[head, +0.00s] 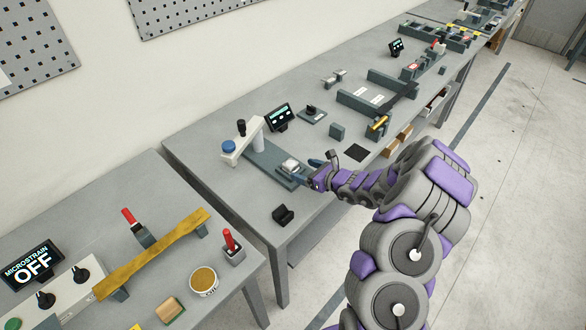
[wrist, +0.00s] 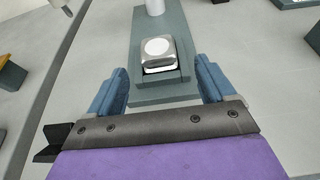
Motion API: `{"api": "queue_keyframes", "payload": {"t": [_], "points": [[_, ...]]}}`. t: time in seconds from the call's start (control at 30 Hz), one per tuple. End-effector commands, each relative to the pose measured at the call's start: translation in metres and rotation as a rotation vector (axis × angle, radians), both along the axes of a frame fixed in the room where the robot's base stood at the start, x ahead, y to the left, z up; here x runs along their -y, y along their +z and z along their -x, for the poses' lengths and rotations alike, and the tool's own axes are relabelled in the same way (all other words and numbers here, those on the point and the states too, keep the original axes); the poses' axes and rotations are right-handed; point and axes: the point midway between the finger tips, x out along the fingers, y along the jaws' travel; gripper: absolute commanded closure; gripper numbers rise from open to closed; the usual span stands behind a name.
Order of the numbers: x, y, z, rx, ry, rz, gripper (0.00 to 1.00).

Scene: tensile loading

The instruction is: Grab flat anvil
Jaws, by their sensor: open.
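The flat anvil appears to be the small silvery block with a round pale top (head: 290,165). It sits on the grey base (head: 262,156) of a bench tester with a white arm. In the wrist view the anvil (wrist: 158,52) lies straight ahead, roughly centred between my fingers and a little beyond their tips. My gripper (head: 309,170) is low over the table at the base's near end. In the wrist view, my gripper (wrist: 161,76) is open, with blue fingers wide apart on either side of the base. Nothing is between them, and I see no contact with the anvil.
A black notched block (head: 283,214) sits near the table's front edge; it also shows at the left of the wrist view (wrist: 58,143). The tester's white arm (head: 242,143) rises beyond the anvil. A small display (head: 280,117) and a dark pad (head: 356,152) are nearby.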

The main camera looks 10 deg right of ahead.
Motion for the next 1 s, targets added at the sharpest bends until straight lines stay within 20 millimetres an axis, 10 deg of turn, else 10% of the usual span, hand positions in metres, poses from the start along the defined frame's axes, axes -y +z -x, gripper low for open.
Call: {"api": "queue_keyframes", "payload": {"t": [0.77, 1.0], "points": [[-0.026, -0.016, -0.045, -0.002, 0.0, -0.001, 0.17], [-0.027, -0.016, -0.045, -0.003, 0.002, 0.0, 0.41]]}}
